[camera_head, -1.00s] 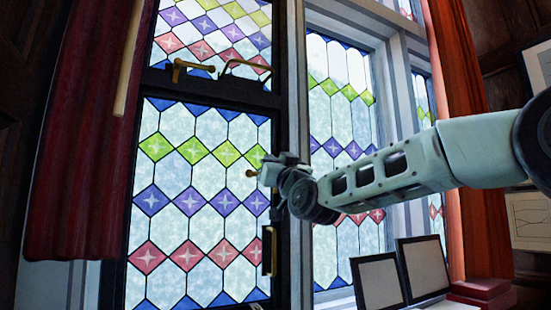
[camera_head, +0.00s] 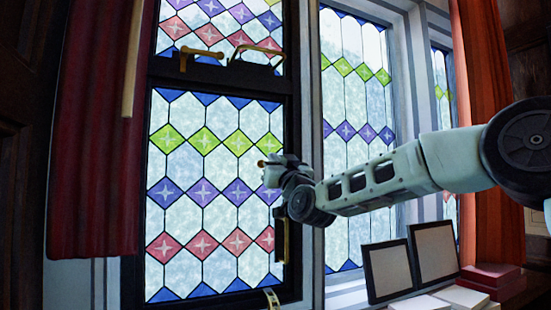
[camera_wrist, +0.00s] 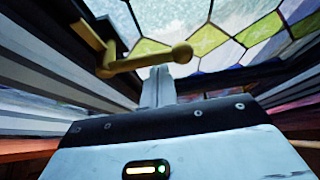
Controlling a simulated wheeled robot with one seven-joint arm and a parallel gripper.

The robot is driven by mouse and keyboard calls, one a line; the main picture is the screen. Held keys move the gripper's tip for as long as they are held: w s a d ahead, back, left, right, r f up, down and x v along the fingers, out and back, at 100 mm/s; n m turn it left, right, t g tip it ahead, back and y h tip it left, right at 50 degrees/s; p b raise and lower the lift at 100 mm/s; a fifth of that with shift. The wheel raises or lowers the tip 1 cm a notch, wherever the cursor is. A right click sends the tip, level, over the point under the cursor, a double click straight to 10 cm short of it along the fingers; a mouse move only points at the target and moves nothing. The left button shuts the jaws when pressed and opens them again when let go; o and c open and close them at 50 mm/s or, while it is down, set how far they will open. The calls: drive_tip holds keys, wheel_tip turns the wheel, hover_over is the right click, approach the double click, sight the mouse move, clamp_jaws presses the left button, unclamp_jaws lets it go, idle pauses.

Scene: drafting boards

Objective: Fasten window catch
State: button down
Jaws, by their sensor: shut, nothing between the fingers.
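The window catch is a brass lever with a round knob (camera_wrist: 150,60), seen in the wrist view on a brass mount at the dark window frame. In the head view only a small brass end (camera_head: 262,163) shows at the left of my gripper, and the rest is hidden. My gripper (camera_wrist: 158,85) is shut and empty. Its fingertips are just below the lever in the wrist picture; I cannot tell whether they touch it. In the head view my gripper (camera_head: 270,172) is in front of the right edge of the leaded window sash (camera_head: 215,180).
Brass fittings (camera_head: 200,52) sit on the crossbar above. An upright brass handle (camera_head: 280,240) is below my gripper, and a brass piece (camera_head: 271,298) is at the bottom. Dark frames (camera_head: 388,271) stand on the sill at right. A red curtain (camera_head: 95,150) hangs at left.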

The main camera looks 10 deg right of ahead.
drive_tip(key=shift+f, duration=0.1)
drive_tip(key=shift+f+n+y+b, duration=0.15)
drive_tip(key=shift+n+y+b, duration=0.3)
drive_tip(key=shift+b, duration=0.2)
drive_tip(key=shift+f+n+g+y+b, duration=0.25)
drive_tip(key=shift+n+g+y+b, duration=0.15)
drive_tip(key=shift+n+b, duration=0.35)
drive_tip(key=d+f+n+g+y, duration=0.2)
drive_tip(key=n+g, duration=0.3)
drive_tip(key=n, duration=0.5)
drive_tip(key=w+d+f+n+g+y+p, duration=0.1)
drive_tip(key=d+f+n+g+y, duration=0.1)
drive_tip(key=n, duration=0.8)
drive_tip(key=d+f+g, duration=0.1)
drive_tip(key=f+g, duration=0.1)
drive_tip(key=shift+w+g+y, duration=0.25)
drive_tip(key=shift+g+y, duration=0.1)
drive_tip(key=shift+g, duration=0.05)
drive_tip(key=shift+d, duration=0.15)
